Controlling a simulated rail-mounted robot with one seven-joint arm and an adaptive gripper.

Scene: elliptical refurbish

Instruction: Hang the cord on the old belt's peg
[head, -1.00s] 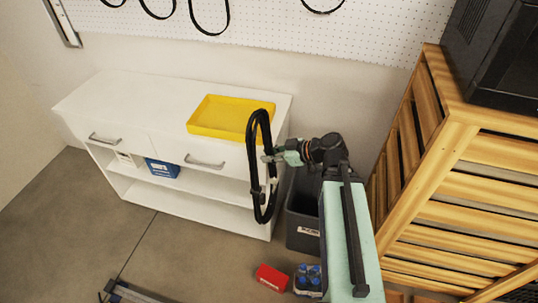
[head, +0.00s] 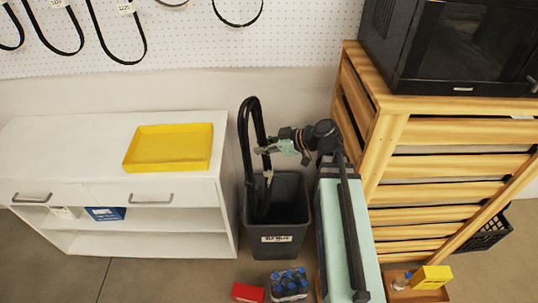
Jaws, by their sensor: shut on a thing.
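My gripper (head: 268,150) is shut on the black cord (head: 249,130), a long coiled loop that hangs upright. The cord's lower end overlaps the grey bin (head: 284,228); I cannot tell whether it is inside the bin or in front of it. The white pegboard (head: 180,42) spans the wall above, higher than my gripper. Several black belts hang there, including a labelled one (head: 143,40) and one further right (head: 261,12). The peg tops are mostly cut off by the frame's upper edge, and I cannot tell which peg is the old belt's.
A white cabinet (head: 60,130) with a yellow tray (head: 133,150) stands left. A slatted wooden unit (head: 430,165) carrying a black microwave (head: 455,50) stands close on the right. A red box (head: 248,292) and a bottle pack (head: 289,284) sit on the floor before the bin.

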